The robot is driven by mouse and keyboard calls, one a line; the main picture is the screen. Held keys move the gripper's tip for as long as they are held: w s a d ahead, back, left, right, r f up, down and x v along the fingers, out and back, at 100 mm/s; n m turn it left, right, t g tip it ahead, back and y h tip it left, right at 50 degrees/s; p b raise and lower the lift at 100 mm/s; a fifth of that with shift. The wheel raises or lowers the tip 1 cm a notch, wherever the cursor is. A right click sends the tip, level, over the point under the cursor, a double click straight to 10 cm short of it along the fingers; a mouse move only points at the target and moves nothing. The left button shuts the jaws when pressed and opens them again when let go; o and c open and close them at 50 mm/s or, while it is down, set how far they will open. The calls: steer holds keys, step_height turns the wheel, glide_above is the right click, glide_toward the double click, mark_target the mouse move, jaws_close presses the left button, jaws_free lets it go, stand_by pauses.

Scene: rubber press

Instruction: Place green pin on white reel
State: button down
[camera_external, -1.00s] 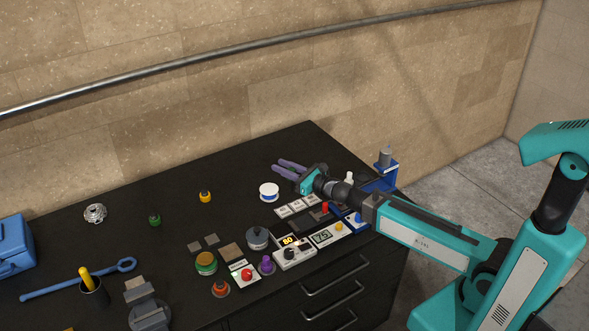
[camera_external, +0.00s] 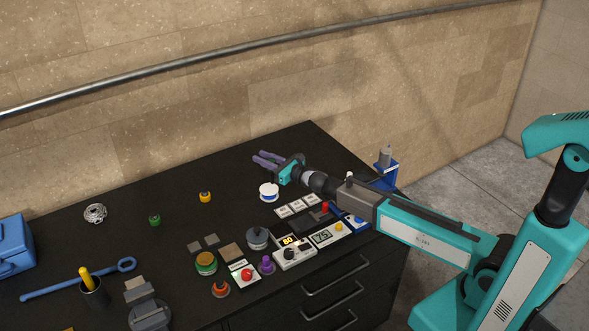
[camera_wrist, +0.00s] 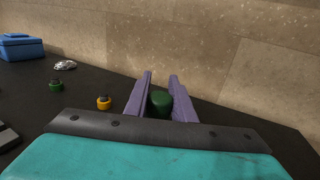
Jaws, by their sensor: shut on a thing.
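My gripper (camera_external: 263,157) has purple fingers and is above the back right part of the table. In the wrist view my gripper (camera_wrist: 162,82) is shut on a dark green pin (camera_wrist: 160,102) between its two fingers. The pin cannot be made out in the external view. The white reel (camera_external: 269,190) stands on the black table, below and in front of the gripper in the external view. It is apart from the gripper and does not show in the wrist view.
A yellow pot (camera_external: 205,197), a green pot (camera_external: 154,220) and a silver coil (camera_external: 95,213) stand to the left. White tiles (camera_external: 298,205), a grey weight (camera_external: 257,238) and a control panel (camera_external: 294,257) lie towards the front. The wall (camera_external: 220,90) is close behind.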

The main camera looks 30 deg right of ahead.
steer(key=shift+w+a, duration=0.15)
steer(key=shift+w, duration=0.45)
steer(key=shift+w+a+f+b, duration=0.15)
steer(key=shift+f+b, duration=0.1)
steer(key=shift+f, duration=0.35)
steer(key=shift+w+d+f+b, duration=0.1)
steer(key=shift+f+b, duration=0.2)
steer(key=shift+f, duration=0.35)
steer(key=shift+w+a+f+b, duration=0.15)
steer(key=shift+f+b, duration=0.1)
steer(key=shift+f, duration=0.35)
steer(key=shift+d+f, duration=0.1)
steer(key=shift+f, duration=0.1)
steer(key=c, duration=1.5)
jaws_free()
steer(key=shift+r, duration=0.3)
